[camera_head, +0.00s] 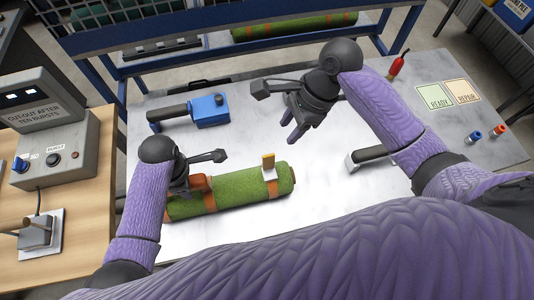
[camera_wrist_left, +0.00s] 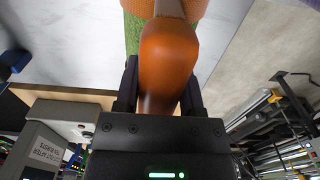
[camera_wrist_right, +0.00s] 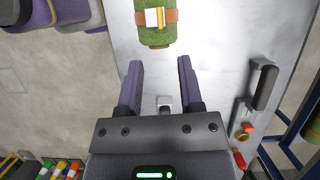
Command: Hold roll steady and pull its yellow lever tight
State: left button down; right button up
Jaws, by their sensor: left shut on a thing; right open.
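The green turf roll (camera_head: 235,189) lies on the table with orange straps around it. Its yellow lever (camera_head: 268,160) stands up from a white buckle near the roll's right end. In the right wrist view the lever (camera_wrist_right: 154,17) shows on the end of the roll (camera_wrist_right: 155,38) at the top. My left gripper (camera_head: 187,189) is shut on the roll's orange handle (camera_wrist_left: 166,62), near the left strap. My right gripper (camera_head: 291,125) is open and empty beyond the roll's right end, apart from the lever.
A blue tool with a dark handle (camera_head: 210,110) lies behind the roll. Another dark-handled tool (camera_head: 370,154) lies to the right, partly behind my right arm. A control box (camera_head: 50,130) stands left.

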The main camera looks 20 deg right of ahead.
aim_at(270, 155)
jog(key=shift+m, duration=0.3)
jog(key=x, duration=1.2)
grip_shut()
jog(key=shift+r, duration=0.1)
dwell(0.5)
